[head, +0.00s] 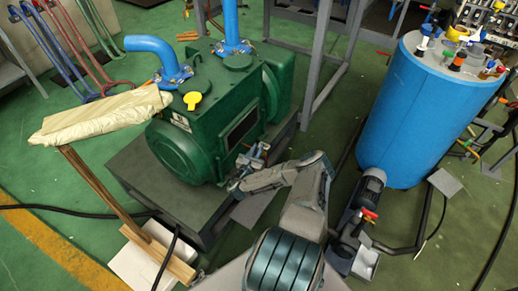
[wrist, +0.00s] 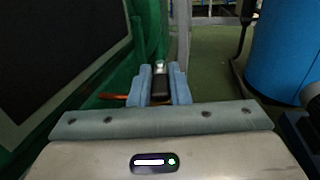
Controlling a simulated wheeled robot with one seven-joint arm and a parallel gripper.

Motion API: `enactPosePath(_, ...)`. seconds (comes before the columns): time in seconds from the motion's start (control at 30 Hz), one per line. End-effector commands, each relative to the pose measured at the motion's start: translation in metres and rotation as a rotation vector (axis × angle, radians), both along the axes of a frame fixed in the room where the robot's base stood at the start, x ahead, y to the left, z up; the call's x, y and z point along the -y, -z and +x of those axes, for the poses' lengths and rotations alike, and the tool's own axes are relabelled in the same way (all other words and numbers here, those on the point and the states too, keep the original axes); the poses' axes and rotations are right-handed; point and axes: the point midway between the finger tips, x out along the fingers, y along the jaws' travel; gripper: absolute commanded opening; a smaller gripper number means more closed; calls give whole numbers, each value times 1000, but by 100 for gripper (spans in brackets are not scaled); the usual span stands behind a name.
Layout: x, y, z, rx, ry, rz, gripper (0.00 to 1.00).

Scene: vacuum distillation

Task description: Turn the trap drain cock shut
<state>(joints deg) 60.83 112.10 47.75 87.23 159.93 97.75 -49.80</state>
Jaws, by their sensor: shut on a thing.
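My gripper (head: 254,158) is beside the lower right of the green pump (head: 215,125) in the head view. In the wrist view its two grey-blue fingers (wrist: 161,88) are closed around a small dark fitting with a silver end (wrist: 160,68), which looks like the trap drain cock. A thin orange-red bar (wrist: 112,97) sticks out to the left, partly hidden behind the left finger. Whether it belongs to the fitting I cannot tell. The fingers hide the fitting's sides, and its turned position cannot be read.
The green pump stands on a dark plinth (head: 137,170), close to my gripper's left. A blue drum (head: 410,110) stands at right; a small motor with a red handle (head: 369,213) is near its foot. A grey frame (head: 318,55) rises behind. A black hose (head: 490,245) lies at right.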

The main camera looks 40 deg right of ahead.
Motion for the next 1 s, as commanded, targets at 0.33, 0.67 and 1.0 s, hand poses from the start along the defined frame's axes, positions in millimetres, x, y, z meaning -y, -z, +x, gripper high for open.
enactPosePath(0.33,-5,1,7,1,180,0,0)
enactPosePath(0.67,-4,0,9,3,228,-1,0)
enactPosePath(1.0,-4,-1,9,3,228,-2,22)
